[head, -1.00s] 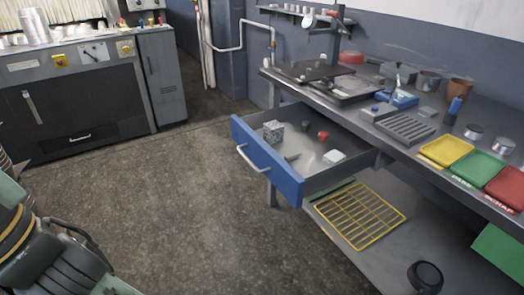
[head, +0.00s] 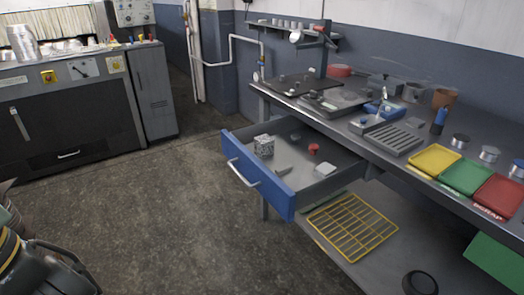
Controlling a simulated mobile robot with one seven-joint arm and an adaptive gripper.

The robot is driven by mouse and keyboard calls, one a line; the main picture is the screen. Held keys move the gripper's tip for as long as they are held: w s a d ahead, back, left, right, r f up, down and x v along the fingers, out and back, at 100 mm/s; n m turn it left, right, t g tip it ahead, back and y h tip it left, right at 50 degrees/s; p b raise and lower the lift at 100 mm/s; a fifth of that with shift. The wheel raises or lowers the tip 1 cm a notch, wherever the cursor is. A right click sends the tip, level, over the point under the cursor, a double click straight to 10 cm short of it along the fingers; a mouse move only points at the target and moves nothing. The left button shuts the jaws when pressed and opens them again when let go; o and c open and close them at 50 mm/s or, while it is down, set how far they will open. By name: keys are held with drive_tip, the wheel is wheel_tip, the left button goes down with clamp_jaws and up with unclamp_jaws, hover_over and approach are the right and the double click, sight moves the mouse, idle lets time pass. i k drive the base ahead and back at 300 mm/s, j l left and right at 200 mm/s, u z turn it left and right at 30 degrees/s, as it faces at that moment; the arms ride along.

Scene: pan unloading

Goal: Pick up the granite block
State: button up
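The granite block (head: 264,145) is a small speckled grey-white cube. It sits in the open blue-fronted drawer (head: 258,176), near the drawer's left end and close behind the front panel. The drawer is pulled out from under the workbench. A part of my own arm or body shows at the lower left edge of the head view, well away from the drawer. My gripper's fingers are not in view.
The drawer also holds a red piece (head: 314,149), a white block (head: 325,170) and small dark items. The workbench (head: 331,117) carries yellow, green (head: 466,178) and red trays. A yellow rack (head: 352,226) lies on the lower shelf. Floor before the drawer is clear.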

sight(264, 145)
drive_tip(key=i+j+z, duration=0.25)
drive_tip(key=i, duration=0.2)
drive_tip(key=i+j+z, duration=0.3)
drive_tip(key=i+l, duration=0.1)
drive_tip(key=i, duration=0.05)
